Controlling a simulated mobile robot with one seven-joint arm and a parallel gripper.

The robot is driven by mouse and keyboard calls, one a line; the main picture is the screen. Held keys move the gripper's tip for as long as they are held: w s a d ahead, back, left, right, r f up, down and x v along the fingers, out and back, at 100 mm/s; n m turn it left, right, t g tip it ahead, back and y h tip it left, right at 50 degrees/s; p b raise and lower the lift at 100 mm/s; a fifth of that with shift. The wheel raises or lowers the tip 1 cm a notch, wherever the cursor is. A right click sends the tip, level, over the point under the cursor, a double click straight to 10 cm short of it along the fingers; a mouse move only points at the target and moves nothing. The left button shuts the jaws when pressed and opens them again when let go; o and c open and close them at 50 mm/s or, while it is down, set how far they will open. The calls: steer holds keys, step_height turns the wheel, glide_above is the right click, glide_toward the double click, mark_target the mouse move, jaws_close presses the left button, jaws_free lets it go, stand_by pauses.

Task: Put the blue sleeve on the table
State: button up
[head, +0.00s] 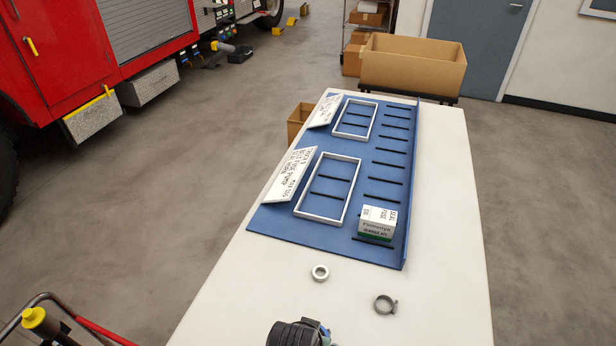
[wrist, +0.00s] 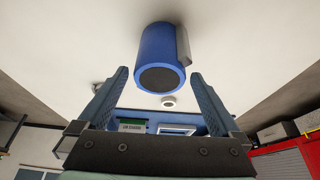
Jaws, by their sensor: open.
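The blue sleeve (wrist: 150,45) is a short cylinder with a dark round end and a grey strip along one side. In the wrist view it shows against the white table (wrist: 80,35), between and just beyond my fingertips. My gripper (wrist: 159,73) is open, with a finger on each side of the sleeve and a narrow visible gap to each. I cannot tell whether the sleeve's underside touches the table. In the head view the white table (head: 235,300) runs away from me. A dark rounded part with a bluish edge shows at the bottom there, too cut off to identify.
A blue tray (head: 275,225) holds white frames (head: 326,219), label cards and a small seal box (head: 377,221). A white ring (head: 320,273) and a grey clamp (head: 385,305) lie nearer me. The table's near left and right areas are bare. A red truck (head: 60,50) stands left.

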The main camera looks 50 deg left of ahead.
steer(key=v, duration=0.7)
steer(key=w+d+r+m+t+y, duration=0.2)
steer(key=w+r+t, duration=0.5)
steer(key=w+r, duration=1)
steer(key=w+d+r+m+t, duration=0.1)
steer(key=d+r+t, duration=0.2)
steer(key=r, duration=0.6)
steer(key=w+d+r+m+t, duration=0.1)
steer(key=w+d+r+t, duration=0.15)
steer(key=r, duration=0.65)
steer(key=s+d+r+t+h, duration=0.1)
steer(key=s+d+r+t, duration=0.2)
steer(key=r, duration=0.6)
steer(key=s+d+r+m+t+h, duration=0.1)
steer(key=s+d+r+t, duration=0.3)
steer(key=r, duration=0.5)
steer(key=s+d+r+m+t+h, duration=0.1)
steer(key=s+d+r+t+h, duration=0.1)
steer(key=s+d+r+t, duration=0.2)
steer(key=d+r, duration=0.3)
steer(key=r, duration=0.3)
steer(key=shift+s, duration=0.3)
steer(key=shift+c, duration=0.2)
